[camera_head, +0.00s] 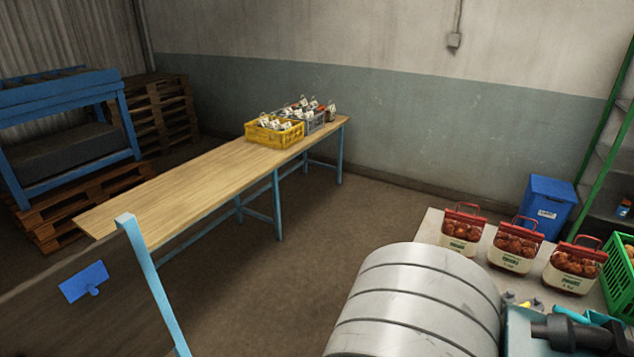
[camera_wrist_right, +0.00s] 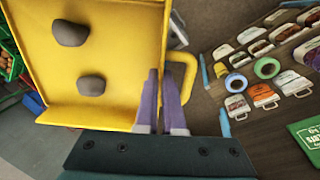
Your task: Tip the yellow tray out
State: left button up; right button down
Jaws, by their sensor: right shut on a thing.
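The yellow tray (camera_wrist_right: 110,15) fills the upper left of the right wrist view. Two grey stone-like lumps (camera_wrist_right: 91,85) lie apart on its floor. A loop handle (camera_wrist_right: 187,78) stands out from its right side. My right gripper (camera_wrist_right: 160,85) has its purple fingers closed on the tray's wall beside this handle. The fingers hide part of that edge. I cannot make out the tray clearly in the head view. My left gripper is not in view.
A wooden table (camera_head: 180,190) holds a yellow crate (camera_head: 262,135) and a grey crate (camera_head: 316,126). Labelled bags and tape rolls (camera_wrist_right: 266,68) show in the wrist view.

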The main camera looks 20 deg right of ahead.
jog(key=w, duration=0.9)
jog(key=a+f+b+x, duration=0.1)
jog(key=a+b+x, duration=0.5)
jog(key=b+x, duration=1.95)
jog(key=w+a+f+b+x, duration=0.15)
jog(key=a+b+x, duration=0.35)
jog(key=b+x, duration=2.05)
jog(key=a+f+b+x, duration=0.1)
jog(key=a+b+x, duration=0.5)
jog(key=b+x, duration=1.95)
jog(key=s+d+r+t+y, duration=0.1)
jog(key=d+r+y, duration=1.2)
jog(key=r, duration=0.1)
jog(key=shift+s+b, duration=0.35)
jog(key=shift+d, duration=0.15)
